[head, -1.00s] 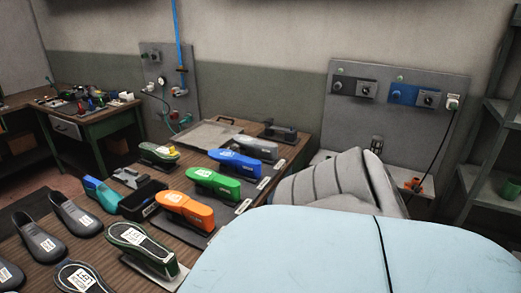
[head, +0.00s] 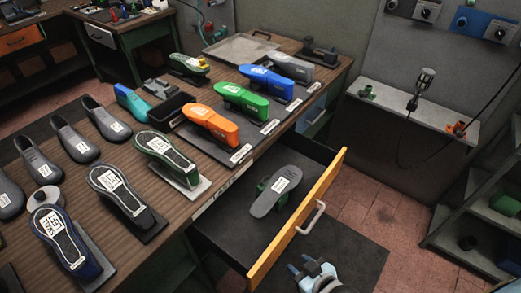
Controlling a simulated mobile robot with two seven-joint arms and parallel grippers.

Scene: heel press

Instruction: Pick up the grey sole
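A grey sole (head: 273,197) with a white label lies in the open drawer (head: 227,231), resting on or against a green piece (head: 262,187) that is partly hidden under it. Another grey shoe-shaped piece (head: 291,67) stands at the far end of the coloured row on the workbench. My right gripper (head: 301,265) is low at the bottom of the head view, outside the drawer's yellow front and apart from the sole. Its two blue fingertips look parted, with nothing seen between them. My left gripper is not in view.
The workbench (head: 93,185) carries orange (head: 208,122), green (head: 240,100) and blue (head: 266,82) pieces, with several dark shoe forms on the left. The drawer's yellow front (head: 300,220) has a metal handle (head: 311,218).

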